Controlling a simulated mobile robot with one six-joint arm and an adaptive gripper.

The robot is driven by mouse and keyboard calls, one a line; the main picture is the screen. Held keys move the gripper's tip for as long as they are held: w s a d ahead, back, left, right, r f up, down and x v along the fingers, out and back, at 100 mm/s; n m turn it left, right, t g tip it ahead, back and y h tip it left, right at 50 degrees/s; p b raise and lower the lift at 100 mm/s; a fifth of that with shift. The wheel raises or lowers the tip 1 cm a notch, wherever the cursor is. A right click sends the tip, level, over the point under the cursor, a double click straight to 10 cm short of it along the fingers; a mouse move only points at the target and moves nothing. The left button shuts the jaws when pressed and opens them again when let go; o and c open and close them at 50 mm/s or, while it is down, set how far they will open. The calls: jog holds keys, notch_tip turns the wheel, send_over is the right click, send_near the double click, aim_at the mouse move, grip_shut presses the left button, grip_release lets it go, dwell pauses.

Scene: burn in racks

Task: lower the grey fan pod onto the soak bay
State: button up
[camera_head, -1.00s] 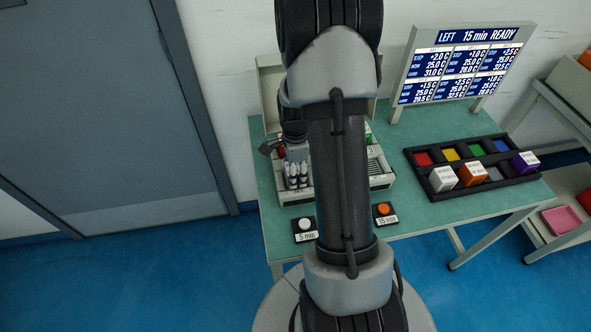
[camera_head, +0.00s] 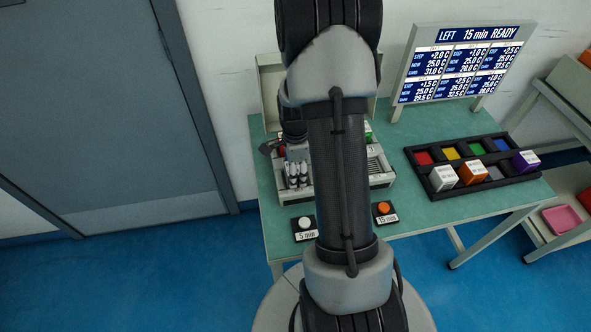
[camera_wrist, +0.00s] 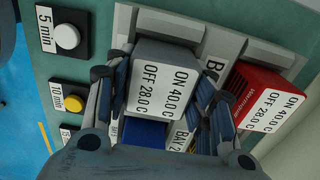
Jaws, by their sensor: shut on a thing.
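The grey fan pod (camera_wrist: 164,80) is between the fingers of my gripper (camera_wrist: 165,95) in the wrist view, its label reading ON 40.0 C, OFF 28.0 C. The pod is over the pale soak bay unit (camera_wrist: 190,25); I cannot tell whether it touches the bay floor. A "BAY 2" label and a blue patch show below it. In the head view my gripper (camera_head: 297,172) is low over the unit (camera_head: 382,180), and my arm hides the pod and much of the unit.
A red pod (camera_wrist: 263,90) sits in the unit beside the grey one. White (camera_wrist: 67,36) and yellow (camera_wrist: 74,103) buttons are along the near edge. A black tray (camera_head: 430,190) with coloured slots and several pods is at right. A display (camera_head: 465,62) reads "LEFT 15 min READY".

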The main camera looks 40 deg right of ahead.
jog(key=o, duration=1.3)
jog(key=shift+r, duration=0.1)
notch_tip(320, 180, up, 12)
jog(key=shift+f, duration=0.1)
